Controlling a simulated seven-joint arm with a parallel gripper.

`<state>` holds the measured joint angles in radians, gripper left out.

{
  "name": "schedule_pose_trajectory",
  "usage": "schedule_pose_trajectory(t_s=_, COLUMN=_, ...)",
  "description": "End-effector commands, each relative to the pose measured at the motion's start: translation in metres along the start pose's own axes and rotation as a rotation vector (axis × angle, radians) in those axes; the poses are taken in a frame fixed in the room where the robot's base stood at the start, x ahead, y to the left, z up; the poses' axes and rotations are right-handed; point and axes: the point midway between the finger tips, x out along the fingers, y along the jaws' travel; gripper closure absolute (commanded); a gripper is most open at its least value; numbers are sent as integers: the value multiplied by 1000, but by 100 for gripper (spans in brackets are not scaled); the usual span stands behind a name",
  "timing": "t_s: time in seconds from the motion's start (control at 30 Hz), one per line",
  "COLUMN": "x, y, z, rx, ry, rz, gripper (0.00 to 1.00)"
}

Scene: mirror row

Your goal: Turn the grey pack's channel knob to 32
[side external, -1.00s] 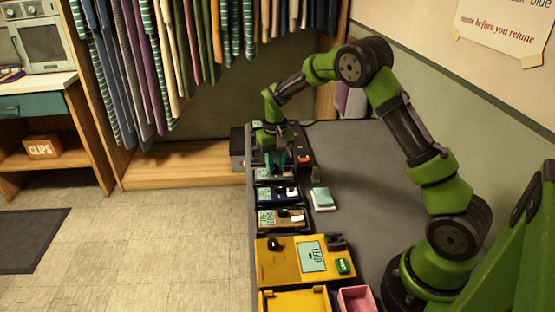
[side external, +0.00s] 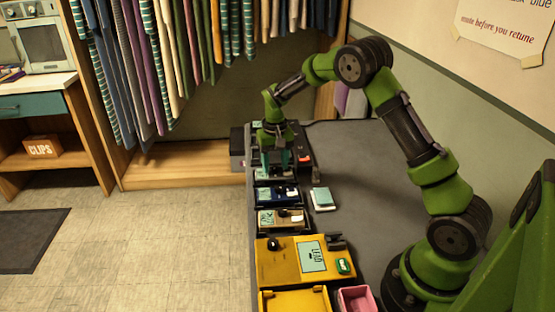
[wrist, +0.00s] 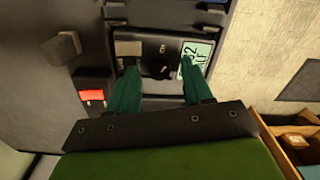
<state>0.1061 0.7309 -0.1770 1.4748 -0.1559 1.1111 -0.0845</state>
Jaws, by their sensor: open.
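My gripper (side external: 275,168) is open over the far part of the row of packs in the side view. In the wrist view its two teal fingers (wrist: 160,65) stand apart and hold nothing. Beyond and between the fingertips is a dark pack (wrist: 142,70), which I take to be the grey one. Its small black knob (wrist: 163,48) shows between the tips, apart from both. Its pale screen (wrist: 195,58) reads 32 on its upper line; a finger partly covers the lower text. In the side view my gripper hides most of this pack.
Nearer in the row are a blue pack (side external: 263,196), a tan pack (side external: 268,223) and a yellow console (side external: 275,265). A red item (side external: 304,158) sits right of my gripper. A small teal-topped stack (side external: 322,198) lies on the grey table (side external: 365,190), whose middle is clear.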

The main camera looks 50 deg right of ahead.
Motion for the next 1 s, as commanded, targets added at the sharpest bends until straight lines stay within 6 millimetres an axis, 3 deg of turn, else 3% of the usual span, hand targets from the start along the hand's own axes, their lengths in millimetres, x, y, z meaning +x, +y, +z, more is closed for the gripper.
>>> schedule_pose_trajectory(t_s=0.17, x=-6, y=0, z=0, rx=0, ry=2, rz=0, gripper=50)
schedule_pose_trajectory(t_s=0.27, x=-21, y=0, z=-1, rx=-1, ry=4, rz=-2, gripper=50)
schedule_pose_trajectory(t_s=0.7, x=-125, y=0, z=-1, rx=0, ry=6, rz=-1, gripper=50)
schedule_pose_trajectory(t_s=1.0, x=-165, y=0, z=0, rx=1, ry=2, rz=0, gripper=50)
